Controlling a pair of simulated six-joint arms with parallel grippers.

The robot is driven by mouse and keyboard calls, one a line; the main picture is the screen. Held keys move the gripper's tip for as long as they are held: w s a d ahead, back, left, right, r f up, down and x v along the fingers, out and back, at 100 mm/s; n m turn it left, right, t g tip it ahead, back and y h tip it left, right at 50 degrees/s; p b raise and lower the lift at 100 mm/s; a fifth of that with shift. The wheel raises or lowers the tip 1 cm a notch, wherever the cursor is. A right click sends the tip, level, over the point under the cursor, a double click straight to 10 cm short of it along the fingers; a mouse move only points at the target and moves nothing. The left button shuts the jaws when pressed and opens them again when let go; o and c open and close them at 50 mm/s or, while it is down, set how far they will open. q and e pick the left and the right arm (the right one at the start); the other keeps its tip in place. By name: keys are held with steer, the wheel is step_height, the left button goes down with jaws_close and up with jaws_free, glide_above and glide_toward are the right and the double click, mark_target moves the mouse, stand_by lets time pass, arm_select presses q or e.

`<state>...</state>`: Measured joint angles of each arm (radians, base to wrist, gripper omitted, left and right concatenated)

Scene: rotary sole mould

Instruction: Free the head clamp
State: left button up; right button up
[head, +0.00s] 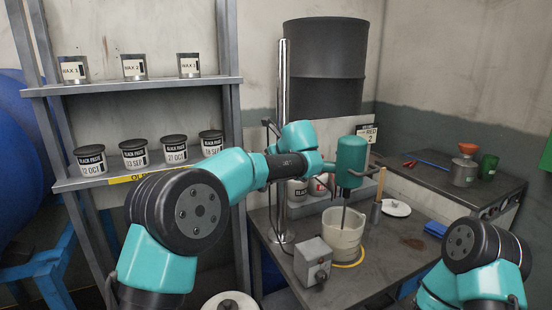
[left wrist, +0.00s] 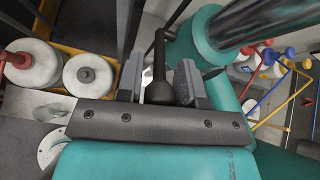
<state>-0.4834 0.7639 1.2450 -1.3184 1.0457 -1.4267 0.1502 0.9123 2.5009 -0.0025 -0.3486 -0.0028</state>
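The mixer head (head: 352,162) is teal, with its shaft reaching down into a white bucket (head: 345,232). A chrome post (head: 283,110) stands at its left. In the left wrist view, a teal collar (left wrist: 195,38), seemingly the head clamp, sits around a metal post (left wrist: 265,22). A black lever (left wrist: 158,72) stands beside it. My left gripper (left wrist: 160,80) has its two fingers on either side of this lever, with a light gap showing; it looks open. In the head view, my left arm hides the clamp and that gripper. My right gripper is out of view.
A grey control box (head: 312,262) stands on the bench in front of the bucket. A shelf (head: 140,85) with wax tins and black paste pots is at left. A dark drum (head: 325,65) is behind. The right bench (head: 430,190) holds an orange-topped container and a green one.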

arm_select(q)
steer(key=shift+o, duration=0.3)
steer(key=shift+s, duration=0.1)
steer(key=v, duration=1.7)
steer(key=shift+r, duration=0.2)
steer(key=shift+c, duration=0.4)
